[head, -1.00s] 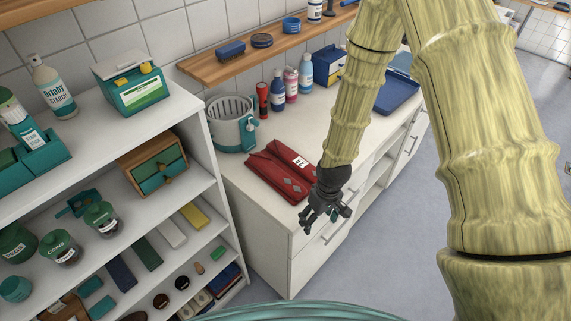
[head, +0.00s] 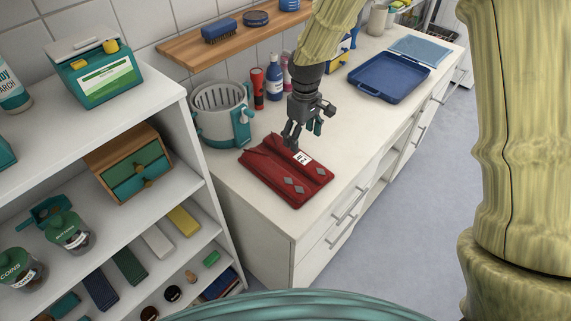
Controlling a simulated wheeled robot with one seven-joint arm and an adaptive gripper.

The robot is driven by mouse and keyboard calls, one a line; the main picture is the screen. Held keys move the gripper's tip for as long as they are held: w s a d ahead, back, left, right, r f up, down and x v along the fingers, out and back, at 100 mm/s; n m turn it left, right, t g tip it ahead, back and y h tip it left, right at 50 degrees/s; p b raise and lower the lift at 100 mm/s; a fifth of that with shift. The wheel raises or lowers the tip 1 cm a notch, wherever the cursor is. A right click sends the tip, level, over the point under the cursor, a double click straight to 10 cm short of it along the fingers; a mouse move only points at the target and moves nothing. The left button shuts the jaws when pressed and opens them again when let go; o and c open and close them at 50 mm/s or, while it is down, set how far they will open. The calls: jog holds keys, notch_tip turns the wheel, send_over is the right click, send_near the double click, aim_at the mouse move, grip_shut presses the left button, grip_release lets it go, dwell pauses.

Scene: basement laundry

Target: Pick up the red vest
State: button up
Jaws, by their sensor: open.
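The red vest (head: 270,178) lies folded flat on the white counter near its left front corner. My gripper (head: 293,146) is open and points down over the back edge of the vest, close to the label. No cloth shows between its fingers. I cannot tell whether the fingertips touch the vest.
A grey and teal basket (head: 222,112) stands behind and left of the vest, with a red flashlight (head: 257,89) and bottles beside it. A blue tray (head: 388,78) lies farther right. The white counter (head: 350,135) is clear between. A shelf unit (head: 195,135) borders the left.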

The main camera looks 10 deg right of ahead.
aim_at(303, 158)
jog(key=shift+s+d+f+p, duration=0.1)
jog(key=shift+f+p, duration=0.25)
jog(key=shift+f, duration=0.1)
jog(key=f, duration=0.2)
jog(key=f+p, duration=0.1)
jog(key=f, duration=0.1)
jog(key=shift+d, duration=0.35)
jog(key=shift+w+a+f+p, duration=0.1)
jog(key=shift+w+f+p, duration=0.05)
jog(key=shift+f+p, duration=0.55)
jog(key=shift+w+a+f+p, duration=0.15)
jog(key=shift+f+p, duration=0.35)
jog(key=shift+f, duration=0.3)
jog(key=shift+d+f+p, duration=0.15)
jog(key=shift+f+p, duration=0.25)
jog(key=shift+f, duration=0.85)
jog(key=c, duration=1.4)
jog(key=shift+r, duration=0.1)
